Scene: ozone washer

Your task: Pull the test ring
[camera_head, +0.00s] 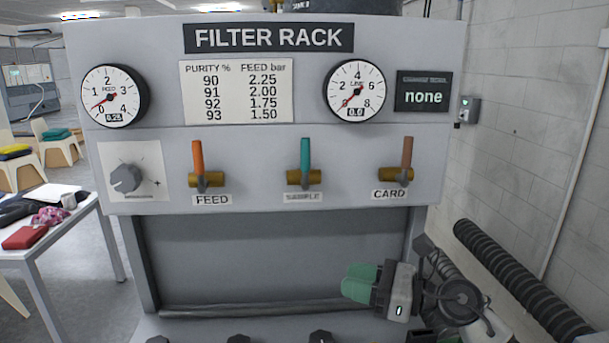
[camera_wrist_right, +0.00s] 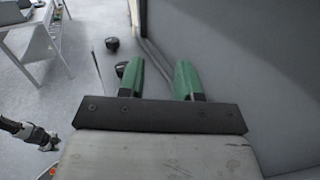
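I cannot make out a test ring in either view. The grey filter rack (camera_head: 270,180) fills the middle of the head view, with a dark recessed panel (camera_head: 270,255) in its lower part. My right gripper (camera_head: 352,283) is in front of the lower right of that recess, its green fingers pointing left. In the right wrist view my right gripper (camera_wrist_right: 160,78) has its two fingers apart with nothing held between them. My left gripper does not show in the head view. A dark and silver part at the left edge of the wrist view is unclear.
The rack carries a feed gauge (camera_head: 109,96), a line gauge (camera_head: 355,90), an orange feed handle (camera_head: 197,158), a teal sample handle (camera_head: 305,155) and a brown card handle (camera_head: 406,153). Dark knobs (camera_head: 320,337) show at the bottom edge. A white table (camera_head: 70,235) stands left.

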